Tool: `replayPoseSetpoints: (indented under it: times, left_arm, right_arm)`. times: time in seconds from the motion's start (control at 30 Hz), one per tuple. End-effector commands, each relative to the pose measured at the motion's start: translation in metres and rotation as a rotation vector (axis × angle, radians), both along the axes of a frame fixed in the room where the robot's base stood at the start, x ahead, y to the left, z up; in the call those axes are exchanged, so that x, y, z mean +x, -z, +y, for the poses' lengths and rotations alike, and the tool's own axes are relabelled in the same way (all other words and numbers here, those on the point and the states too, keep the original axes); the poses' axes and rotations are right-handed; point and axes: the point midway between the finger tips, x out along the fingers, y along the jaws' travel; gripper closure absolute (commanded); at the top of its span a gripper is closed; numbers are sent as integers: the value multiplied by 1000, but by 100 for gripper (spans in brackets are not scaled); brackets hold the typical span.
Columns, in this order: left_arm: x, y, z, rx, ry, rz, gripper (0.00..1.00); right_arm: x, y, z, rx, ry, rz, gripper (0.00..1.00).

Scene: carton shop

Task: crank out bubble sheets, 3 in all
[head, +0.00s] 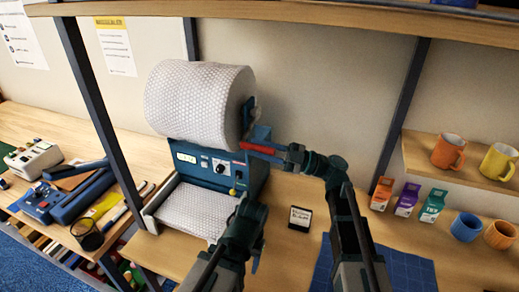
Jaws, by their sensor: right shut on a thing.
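The bubble-wrap machine (215,162) is a blue box with a dial and a small display, on the wooden table. A large white bubble roll (195,97) sits on top of it. A bubble sheet (190,212) lies in the tray below the machine's front. My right gripper (276,151) is shut on the red crank handle (257,148) at the machine's right side. My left gripper (254,258) is low in front of the machine, mostly hidden by its own arm, and its jaw opening is unclear. My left arm covers the sheet's right edge.
A blue cutting mat (408,270) lies at the front right. Three small cartons (406,199) and several mugs (465,226) stand at the right. A blue tool (68,195) and a black mesh cup (87,236) are at the left.

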Motion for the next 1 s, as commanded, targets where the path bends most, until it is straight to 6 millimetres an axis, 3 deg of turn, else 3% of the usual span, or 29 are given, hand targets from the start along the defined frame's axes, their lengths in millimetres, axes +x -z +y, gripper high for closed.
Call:
replayPoseSetpoints:
  times: [0.67,0.7,0.8,0.87,1.0]
  left_arm:
    - [0,7,0,0,0,0,43]
    - [0,7,0,0,0,0,43]
    - [0,7,0,0,0,0,43]
    - [0,7,0,0,0,0,43]
    - [0,7,0,0,0,0,43]
  right_arm:
    - [1,8,0,-3,-3,1,100]
    - [1,8,0,-3,-3,1,69]
    - [1,8,0,-3,-2,2,51]
    - [1,8,0,-1,-2,1,43]
    - [1,7,0,-1,-1,1,43]
